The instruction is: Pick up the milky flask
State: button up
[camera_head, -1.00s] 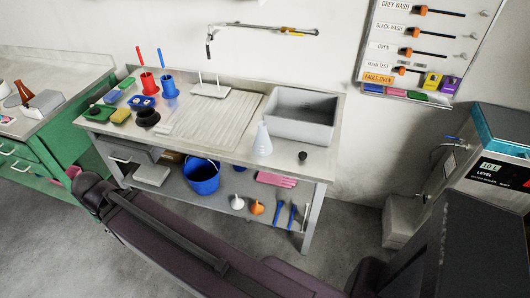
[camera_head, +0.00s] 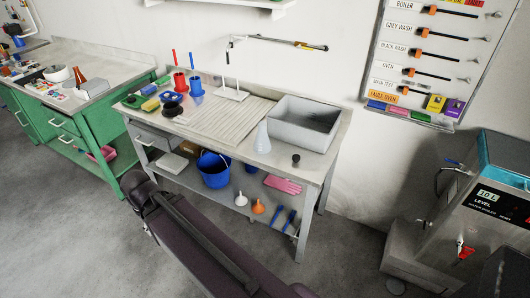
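The milky flask (camera_head: 262,140) is a pale, whitish conical flask. It stands upright on the steel sink bench (camera_head: 236,156), just in front of the left end of the grey sink basin (camera_head: 305,118). A small black stopper-like object (camera_head: 296,158) lies to its right, near the bench's front edge. My dark arm crosses the bottom of the view in front of the bench, apart from the flask. My gripper does not show in this view.
A ribbed draining area, red and blue holders (camera_head: 181,82) and sponges are left of the flask. A tap arm (camera_head: 285,42) hangs above. The lower shelf holds a blue bucket (camera_head: 214,171) and pink gloves (camera_head: 282,184). A water unit (camera_head: 480,205) stands at right.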

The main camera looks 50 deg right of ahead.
aim_at(263, 145)
jog(key=u, duration=0.1)
jog(key=k, duration=1.1)
jog(key=z, duration=1.9)
jog(key=i, duration=1)
